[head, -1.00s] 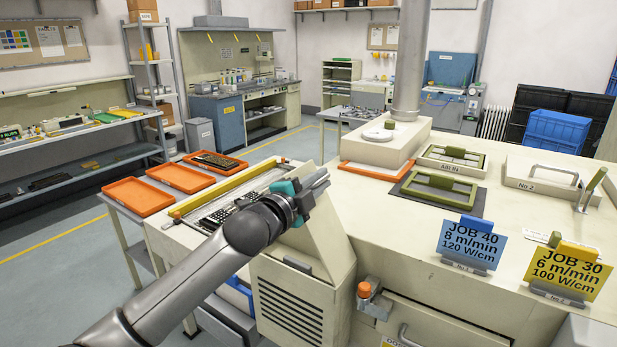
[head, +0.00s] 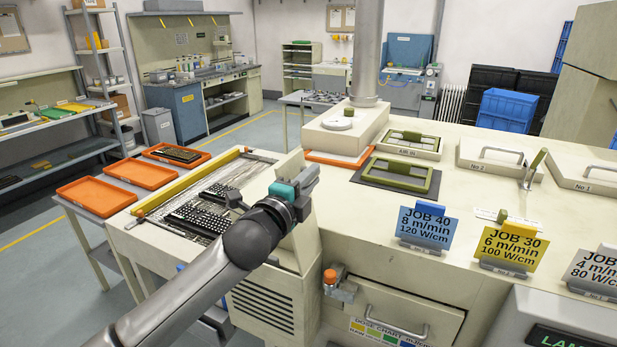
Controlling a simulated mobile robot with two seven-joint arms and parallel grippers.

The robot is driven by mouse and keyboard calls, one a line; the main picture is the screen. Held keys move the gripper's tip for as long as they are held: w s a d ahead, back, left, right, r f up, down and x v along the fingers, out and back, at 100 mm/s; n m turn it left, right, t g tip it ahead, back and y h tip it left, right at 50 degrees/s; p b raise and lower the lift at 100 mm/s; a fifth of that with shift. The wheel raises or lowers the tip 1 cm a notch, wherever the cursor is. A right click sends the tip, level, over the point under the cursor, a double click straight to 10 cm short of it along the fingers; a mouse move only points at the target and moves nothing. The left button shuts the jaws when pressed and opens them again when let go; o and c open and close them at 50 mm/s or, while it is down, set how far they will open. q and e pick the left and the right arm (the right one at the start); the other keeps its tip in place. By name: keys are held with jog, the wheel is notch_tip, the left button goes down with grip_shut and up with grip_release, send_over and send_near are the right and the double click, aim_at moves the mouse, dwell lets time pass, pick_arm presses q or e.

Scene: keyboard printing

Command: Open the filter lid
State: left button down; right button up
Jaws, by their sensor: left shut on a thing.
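My left gripper (head: 305,184) is shut, in front of the upper part of an upright cream panel (head: 284,254) at the machine's near left end. What lies between its jaws is hidden by the gripper itself. No part is labelled as the filter lid. A green-framed piece with a green bar (head: 408,143) sits in a cream surround marked "AIR IN" on the machine top. A similar green frame (head: 397,175) lies on a dark mat in front of it. My right gripper is not in view.
Job cards (head: 426,226) stand along the machine's front edge. Cream covers with handles (head: 495,160) and a green-gripped lever (head: 535,168) are at the right. A belt with keyboards (head: 205,208) and orange trays (head: 103,195) are at the left. An orange button (head: 329,276) juts out in front.

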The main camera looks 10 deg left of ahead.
pick_arm(q)
jog(key=shift+r, duration=0.25)
jog(key=c, duration=1)
grip_release()
jog(key=shift+o, duration=0.8)
jog(key=shift+f, duration=0.15)
jog(key=shift+s, duration=0.1)
jog(key=b+v, duration=0.2)
jog(key=v, duration=1.3)
jog(key=shift+f+b, duration=0.1)
jog(key=shift+b, duration=0.2)
